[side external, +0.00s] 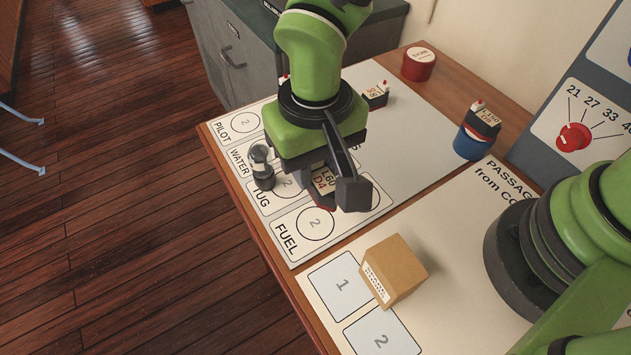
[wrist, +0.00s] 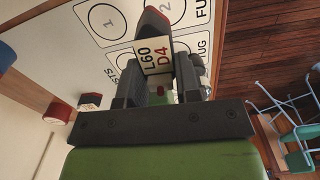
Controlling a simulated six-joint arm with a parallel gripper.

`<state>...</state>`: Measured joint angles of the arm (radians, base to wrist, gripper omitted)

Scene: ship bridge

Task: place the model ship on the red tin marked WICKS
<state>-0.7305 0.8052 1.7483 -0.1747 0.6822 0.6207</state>
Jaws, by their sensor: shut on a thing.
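My gripper (side external: 318,192) is shut on a model ship (side external: 324,183) with a dark hull and a pale label reading L60 D4. In the wrist view, my gripper (wrist: 160,78) has the ship (wrist: 155,54) between its fingers, its label facing the camera. In the side view the fingers and wrist hide part of the ship. It is over the printed chart near the TUG and FUEL boxes; whether it touches the chart I cannot tell. A round red tin (side external: 418,68) with a pale lid stands at the table's back edge, apart from my gripper. Its lettering is too small to read.
A second ship (side external: 483,122) sits on a blue tin (side external: 471,146) at the right. Another ship (side external: 375,97) stands on the chart (side external: 410,130). A dark-capped glass object (side external: 261,163) is close to my gripper's left. A cardboard box (side external: 394,271) lies in front.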

